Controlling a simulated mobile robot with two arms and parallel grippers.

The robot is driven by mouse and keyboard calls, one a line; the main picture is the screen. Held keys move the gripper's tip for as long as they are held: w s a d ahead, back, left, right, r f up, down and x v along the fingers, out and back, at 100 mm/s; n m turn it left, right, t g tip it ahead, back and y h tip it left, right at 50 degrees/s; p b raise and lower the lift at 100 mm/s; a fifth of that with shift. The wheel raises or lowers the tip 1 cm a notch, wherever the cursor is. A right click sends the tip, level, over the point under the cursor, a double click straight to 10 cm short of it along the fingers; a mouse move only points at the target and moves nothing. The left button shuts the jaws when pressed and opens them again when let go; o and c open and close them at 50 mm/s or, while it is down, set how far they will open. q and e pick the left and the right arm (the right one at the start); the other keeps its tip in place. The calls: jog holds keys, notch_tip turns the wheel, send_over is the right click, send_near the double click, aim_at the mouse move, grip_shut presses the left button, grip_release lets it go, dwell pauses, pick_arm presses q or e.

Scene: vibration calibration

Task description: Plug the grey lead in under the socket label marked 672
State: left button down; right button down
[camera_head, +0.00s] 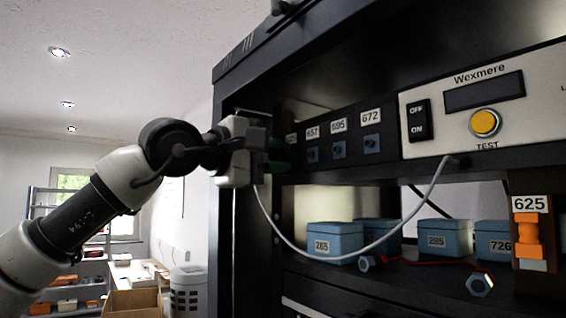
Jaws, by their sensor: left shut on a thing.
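My left gripper (278,156) comes in from the left at the left end of the dark socket panel (325,122). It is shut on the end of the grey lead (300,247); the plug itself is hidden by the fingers. The lead hangs in a loop from the gripper to the underside of the Wexmere unit (540,90). The 672 label (371,116) sits above the rightmost blue socket (372,143), which looks empty. The gripper is well left of it. The sockets marked 695 (339,150) and 657 (312,155) lie between. My right gripper is not in view.
The Wexmere unit has an OFF/ON switch (418,120) and a yellow TEST button (484,122). The rack's black post (222,240) stands beside my gripper.

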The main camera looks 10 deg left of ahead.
pick_arm(q)
jog(key=shift+n+b, duration=0.65)
jog(key=shift+n, duration=0.65)
jog(key=shift+f+n+b, duration=0.1)
jog(key=shift+n+b, duration=1.15)
jog(key=shift+n, duration=1.25)
jog(key=shift+n, duration=0.4)
jog(key=shift+n+b, duration=0.6)
jog(key=shift+n, duration=0.6)
jog(key=shift+n+b, duration=0.3)
jog(key=shift+n, duration=0.8)
jog(key=shift+n+b, duration=0.5)
jog(key=shift+n, duration=0.5)
